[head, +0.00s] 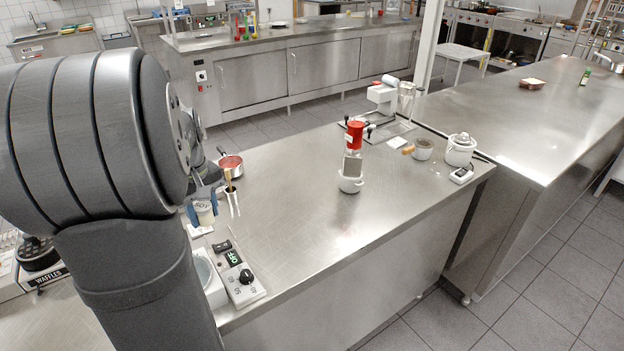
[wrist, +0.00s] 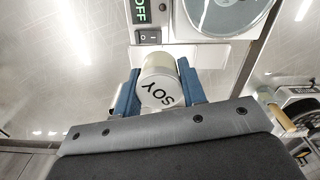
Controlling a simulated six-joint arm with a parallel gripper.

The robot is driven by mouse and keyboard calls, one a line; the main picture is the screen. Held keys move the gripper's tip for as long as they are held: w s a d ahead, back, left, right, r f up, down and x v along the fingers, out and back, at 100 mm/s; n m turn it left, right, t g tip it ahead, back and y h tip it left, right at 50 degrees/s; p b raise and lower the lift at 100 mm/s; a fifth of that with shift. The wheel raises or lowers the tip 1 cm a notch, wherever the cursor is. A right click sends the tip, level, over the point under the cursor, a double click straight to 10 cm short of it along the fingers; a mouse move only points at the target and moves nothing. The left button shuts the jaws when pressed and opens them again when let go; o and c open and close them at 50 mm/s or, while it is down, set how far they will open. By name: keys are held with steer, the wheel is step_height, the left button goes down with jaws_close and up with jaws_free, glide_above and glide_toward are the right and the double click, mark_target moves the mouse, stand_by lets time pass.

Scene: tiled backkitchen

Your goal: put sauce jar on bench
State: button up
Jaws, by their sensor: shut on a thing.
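The sauce jar (wrist: 158,85) is a small pale jar with "SOY" on its lid, and it also shows in the head view (head: 204,213). My gripper (wrist: 157,72) has its two blue fingers shut on the jar's sides. In the head view my gripper (head: 203,207) is at the left end of the steel bench (head: 285,180), partly hidden by my arm. The jar looks upright. I cannot tell whether its base touches the surface under it.
Close by are an appliance with a green "OFF" display (head: 233,257), a dial box (head: 244,286), a utensil holder (head: 232,202) and a red-filled pan (head: 231,167). Bare steel lies between the pan and bottle.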

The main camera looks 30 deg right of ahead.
steer(key=s+d+f+m, duration=0.1)
steer(key=s+d+m, duration=0.3)
steer(key=s+d, duration=0.65)
steer(key=s+d+m, duration=0.4)
steer(key=s+d, duration=0.4)
steer(key=s, duration=0.6)
glide_above(294, 265)
step_height(294, 265, down, 7)
steer(key=shift+r, duration=0.1)
steer(key=shift+f, duration=2.05)
steer(key=shift+f, duration=0.2)
steer(key=o, duration=1)
steer(key=shift+o, duration=0.2)
